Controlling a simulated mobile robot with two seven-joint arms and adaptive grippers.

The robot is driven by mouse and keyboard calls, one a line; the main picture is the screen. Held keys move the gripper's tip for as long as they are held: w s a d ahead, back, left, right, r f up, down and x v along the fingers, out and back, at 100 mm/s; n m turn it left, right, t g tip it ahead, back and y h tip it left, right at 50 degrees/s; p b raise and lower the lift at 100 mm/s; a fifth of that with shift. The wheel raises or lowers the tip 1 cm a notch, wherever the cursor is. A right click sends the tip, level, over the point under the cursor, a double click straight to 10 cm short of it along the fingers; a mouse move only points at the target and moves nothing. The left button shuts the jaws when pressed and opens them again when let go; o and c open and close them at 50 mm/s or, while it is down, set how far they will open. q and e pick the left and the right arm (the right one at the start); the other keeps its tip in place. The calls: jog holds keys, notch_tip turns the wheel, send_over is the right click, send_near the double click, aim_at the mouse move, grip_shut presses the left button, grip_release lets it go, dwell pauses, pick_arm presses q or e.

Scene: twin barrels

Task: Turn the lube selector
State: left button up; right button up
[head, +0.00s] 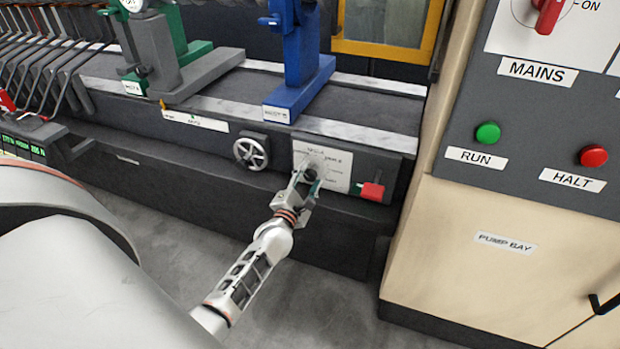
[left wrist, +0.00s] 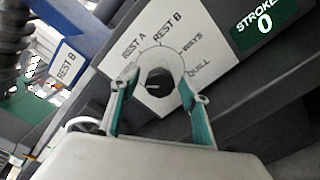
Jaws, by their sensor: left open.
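The lube selector is a dark round knob (left wrist: 158,82) with a light pointer mark, on a white dial plate (left wrist: 125,45) lettered REST A, REST B, WAYS and QUILL. The pointer's exact setting is too small to tell. In the head view the plate (head: 340,158) is on the machine's front face, and my gripper covers most of the knob. My left gripper (head: 305,181) is open in front of the plate. In the left wrist view its two green-padded fingers (left wrist: 161,104) are on either side of the knob's near edge; I cannot tell whether they touch it. My right gripper is not in view.
A spoked handwheel (head: 251,151) is left of the plate, and a red lever (head: 372,191) is at its lower right. A beige cabinet (head: 460,250) with green and red buttons stands at the right. A blue rest (head: 300,55) stands above. A green STROKE 0 sign (left wrist: 262,22) is upper right.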

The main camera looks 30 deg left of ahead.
pick_arm(q)
jog(key=shift+c, duration=0.3)
jog(key=c, duration=1.1)
jog(key=shift+o, duration=0.3)
